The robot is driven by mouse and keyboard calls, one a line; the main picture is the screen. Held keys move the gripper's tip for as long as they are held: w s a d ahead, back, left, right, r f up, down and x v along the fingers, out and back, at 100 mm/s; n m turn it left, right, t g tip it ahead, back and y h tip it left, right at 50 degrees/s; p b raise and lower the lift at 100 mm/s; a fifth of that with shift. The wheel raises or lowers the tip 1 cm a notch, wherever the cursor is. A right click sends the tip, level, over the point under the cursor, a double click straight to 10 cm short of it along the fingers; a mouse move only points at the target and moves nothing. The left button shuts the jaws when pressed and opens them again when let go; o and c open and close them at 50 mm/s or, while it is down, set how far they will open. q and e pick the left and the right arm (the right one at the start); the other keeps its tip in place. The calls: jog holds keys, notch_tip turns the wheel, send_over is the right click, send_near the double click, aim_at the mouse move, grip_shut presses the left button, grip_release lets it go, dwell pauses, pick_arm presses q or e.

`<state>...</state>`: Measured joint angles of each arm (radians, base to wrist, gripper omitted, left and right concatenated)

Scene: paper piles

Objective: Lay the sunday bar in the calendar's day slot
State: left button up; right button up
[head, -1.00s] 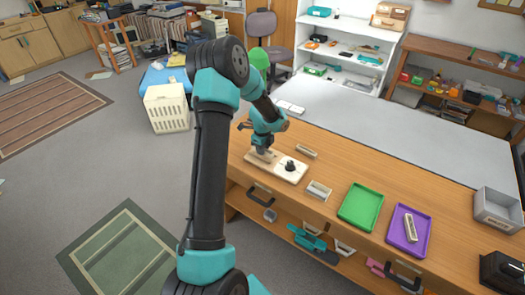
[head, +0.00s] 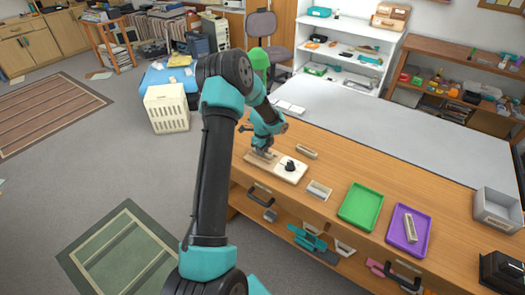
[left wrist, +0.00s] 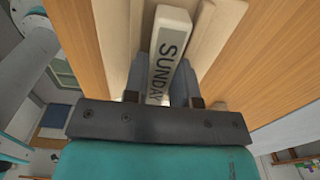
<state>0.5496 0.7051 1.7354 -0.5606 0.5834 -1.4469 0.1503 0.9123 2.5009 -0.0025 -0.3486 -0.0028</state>
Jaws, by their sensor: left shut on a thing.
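The sunday bar (left wrist: 167,52) is a pale bar with "SUNDAY" in dark letters. In the left wrist view it is between the two fingers of my left gripper (left wrist: 160,92), which is shut on it. The calendar is a cream board (head: 279,173) with a black knob on top, near the left end of the wooden table. My left gripper (head: 263,154) is over its left part. In the left wrist view, cream wood (left wrist: 220,30) shows on both sides of the bar. I cannot tell whether the bar touches the slot. My right gripper is not seen.
A small pale bar (head: 307,152) lies behind the calendar and a small holder (head: 318,191) stands to its right. Further right are a green tray (head: 360,206), a purple tray (head: 398,238) with a bar in it, and a grey bin (head: 485,219).

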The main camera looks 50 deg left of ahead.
pick_arm(q)
jog(key=shift+s+f, duration=0.2)
jog(key=shift+f, duration=0.65)
jog(key=o, duration=0.7)
jog(key=shift+f, duration=0.1)
jog(key=shift+o, duration=1)
jog(key=shift+d, duration=0.15)
notch_tip(320, 180, up, 14)
jog(key=shift+w+a+f, duration=0.15)
jog(key=shift+a+f, duration=0.05)
